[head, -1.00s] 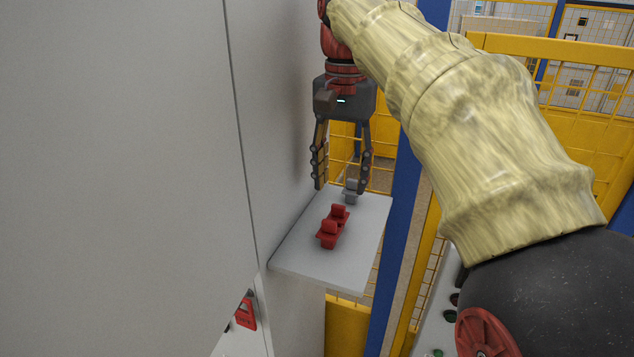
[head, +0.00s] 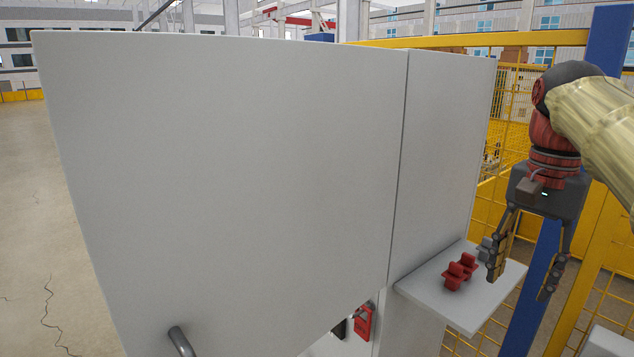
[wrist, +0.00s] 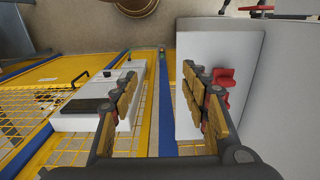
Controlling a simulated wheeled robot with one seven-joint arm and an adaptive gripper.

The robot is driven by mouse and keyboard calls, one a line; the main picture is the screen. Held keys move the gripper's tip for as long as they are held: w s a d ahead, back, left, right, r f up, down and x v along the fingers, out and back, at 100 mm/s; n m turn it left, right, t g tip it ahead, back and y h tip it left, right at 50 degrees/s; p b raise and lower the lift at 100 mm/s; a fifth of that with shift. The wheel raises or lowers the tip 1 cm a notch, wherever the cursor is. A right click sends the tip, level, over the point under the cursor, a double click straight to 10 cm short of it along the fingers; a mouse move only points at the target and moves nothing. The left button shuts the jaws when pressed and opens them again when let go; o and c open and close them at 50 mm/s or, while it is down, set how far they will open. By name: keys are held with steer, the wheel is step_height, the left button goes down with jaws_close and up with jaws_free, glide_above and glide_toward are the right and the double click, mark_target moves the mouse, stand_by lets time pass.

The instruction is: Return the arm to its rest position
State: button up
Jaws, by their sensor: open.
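My gripper (head: 522,280) is open and empty, with its fingers spread and pointing down. In the head view it hangs over the outer edge of a small white shelf (head: 460,312) on the cabinet's right side. Red parts (head: 459,271) sit close together on the shelf, left of the gripper's near finger. A grey part (head: 485,249) beside them is partly hidden by that finger. In the wrist view the fingers (wrist: 160,100) are apart with nothing between them, and the red parts (wrist: 224,79) show to the right of the right finger.
A large white cabinet (head: 230,170) fills the left and middle of the head view. Yellow mesh fence (head: 600,300) and a blue post (head: 535,285) stand behind the gripper. A white box with a dark panel (wrist: 100,100) lies left in the wrist view.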

steer(key=s+a+f+n+t, duration=0.3)
steer(key=s+a+f+n, duration=0.3)
steer(key=f, duration=0.5)
steer(key=s+a+f+n+t, duration=0.35)
steer(key=s+a+f, duration=0.35)
steer(key=f, duration=0.5)
step_height(320, 180, down, 28)
steer(key=b, duration=2.7)
steer(key=shift+r+n+g+b, duration=0.15)
steer(key=shift+n+g+b, duration=0.25)
steer(key=shift+n+g, duration=0.05)
steer(key=shift+d, duration=0.1)
steer(key=shift+c, duration=0.2)
